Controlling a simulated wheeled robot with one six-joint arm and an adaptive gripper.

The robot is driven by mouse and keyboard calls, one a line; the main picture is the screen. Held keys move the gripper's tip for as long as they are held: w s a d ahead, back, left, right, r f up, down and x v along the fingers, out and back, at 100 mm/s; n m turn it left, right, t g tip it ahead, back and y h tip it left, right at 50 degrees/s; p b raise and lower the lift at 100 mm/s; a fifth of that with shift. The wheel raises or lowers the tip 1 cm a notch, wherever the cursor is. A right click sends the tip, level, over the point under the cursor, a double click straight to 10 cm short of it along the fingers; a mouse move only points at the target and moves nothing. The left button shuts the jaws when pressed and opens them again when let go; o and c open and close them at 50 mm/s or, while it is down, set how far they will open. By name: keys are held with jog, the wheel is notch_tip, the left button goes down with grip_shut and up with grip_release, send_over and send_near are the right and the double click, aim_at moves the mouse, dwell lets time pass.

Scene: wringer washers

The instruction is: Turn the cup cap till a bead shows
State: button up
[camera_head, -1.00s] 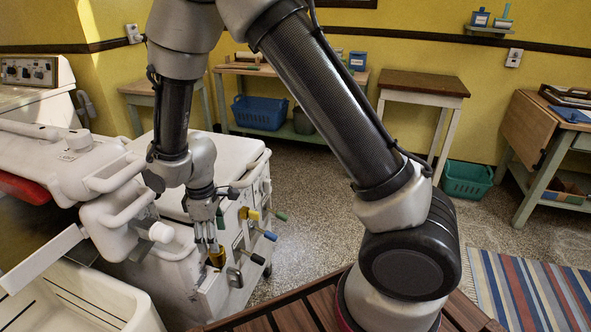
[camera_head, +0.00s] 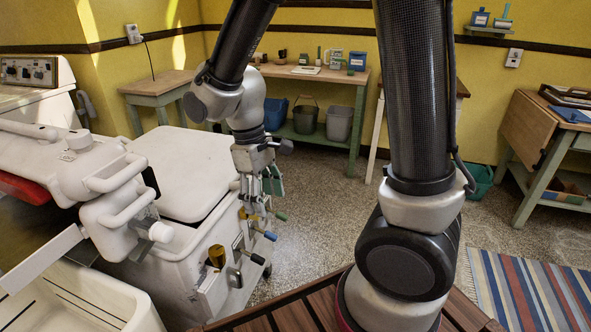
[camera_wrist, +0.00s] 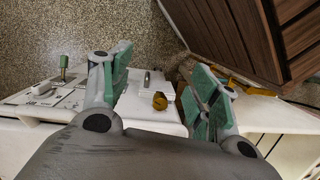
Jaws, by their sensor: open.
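I cannot make out a bead on the cap.
Levers with green (camera_head: 280,215), blue (camera_head: 269,235) and black (camera_head: 257,258) grips stick out close to the cap and under my gripper. A white wringer head (camera_head: 120,195) stands to the left. The speckled floor (camera_head: 310,225) to the right is clear.

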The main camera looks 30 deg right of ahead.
jog(key=s+d+r+m, duration=0.2)
jog(key=d+r, duration=0.4)
jog(key=shift+s+d+r+m+t+y, duration=0.3)
jog(key=shift+s+r+t+y, duration=0.05)
jog(key=shift+s+t+y, duration=0.05)
